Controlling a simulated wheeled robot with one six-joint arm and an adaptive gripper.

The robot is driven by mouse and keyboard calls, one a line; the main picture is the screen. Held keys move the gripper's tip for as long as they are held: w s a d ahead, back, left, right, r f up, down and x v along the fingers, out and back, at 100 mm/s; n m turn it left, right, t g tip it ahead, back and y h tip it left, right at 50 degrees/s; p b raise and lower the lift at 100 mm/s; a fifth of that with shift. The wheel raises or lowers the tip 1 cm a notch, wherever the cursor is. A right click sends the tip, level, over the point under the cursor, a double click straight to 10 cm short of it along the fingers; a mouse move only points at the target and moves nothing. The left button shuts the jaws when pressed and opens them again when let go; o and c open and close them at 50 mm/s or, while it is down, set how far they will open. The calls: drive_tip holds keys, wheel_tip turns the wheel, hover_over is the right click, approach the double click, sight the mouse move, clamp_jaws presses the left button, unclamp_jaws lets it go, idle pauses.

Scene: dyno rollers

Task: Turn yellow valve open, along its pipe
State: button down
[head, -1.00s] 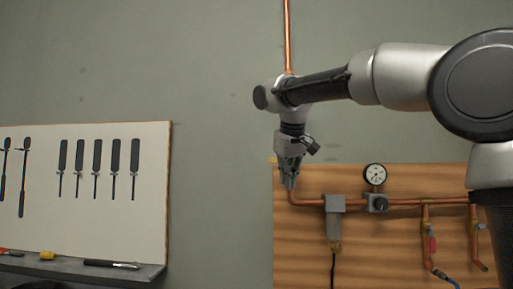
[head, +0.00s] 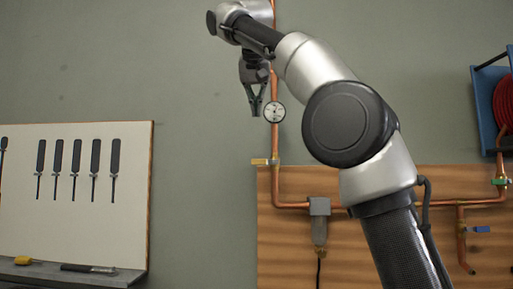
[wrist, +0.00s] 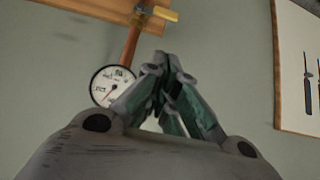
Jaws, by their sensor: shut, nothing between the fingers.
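The yellow valve handle (head: 262,162) sits on the vertical copper pipe (head: 275,186) at the top left of the wooden board. It points left, across the pipe. It also shows in the wrist view (wrist: 165,14), at the top, beyond my fingertips. My gripper (head: 256,113) is above the handle and slightly left of the pipe in the head view, apart from the handle. In the wrist view my fingers (wrist: 161,58) meet at the tips with nothing between them.
A round gauge (head: 274,112) is on the pipe close beside my gripper. The wooden board (head: 285,245) carries a grey filter (head: 320,207), a blue handle (head: 481,229) and a green handle (head: 501,182). A red hose reel (head: 505,100) hangs right. A tool panel (head: 85,225) stands left.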

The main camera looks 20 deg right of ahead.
drive_tip(key=shift+w+f, duration=0.1)
hover_over(265, 162)
drive_tip(key=a, duration=0.2)
wheel_tip(265, 162, down, 10)
drive_tip(key=r, duration=0.1)
drive_tip(key=shift+w+a+f, duration=0.15)
drive_tip(key=shift+f, duration=0.8)
drive_tip(key=shift+w+a+f+n+h, duration=0.15)
drive_tip(key=shift+a+f+n+h, duration=0.35)
drive_tip(key=shift+h, duration=0.3)
wheel_tip(265, 162, down, 9)
drive_tip(key=d+n+h, duration=0.1)
drive_tip(key=n+h, duration=0.6)
drive_tip(key=h, duration=0.4)
drive_tip(key=shift+s+d+f+g, duration=0.15)
drive_tip(key=shift+s+d+g, duration=0.1)
drive_tip(key=shift+d+g, duration=0.15)
drive_tip(key=shift+f, duration=0.15)
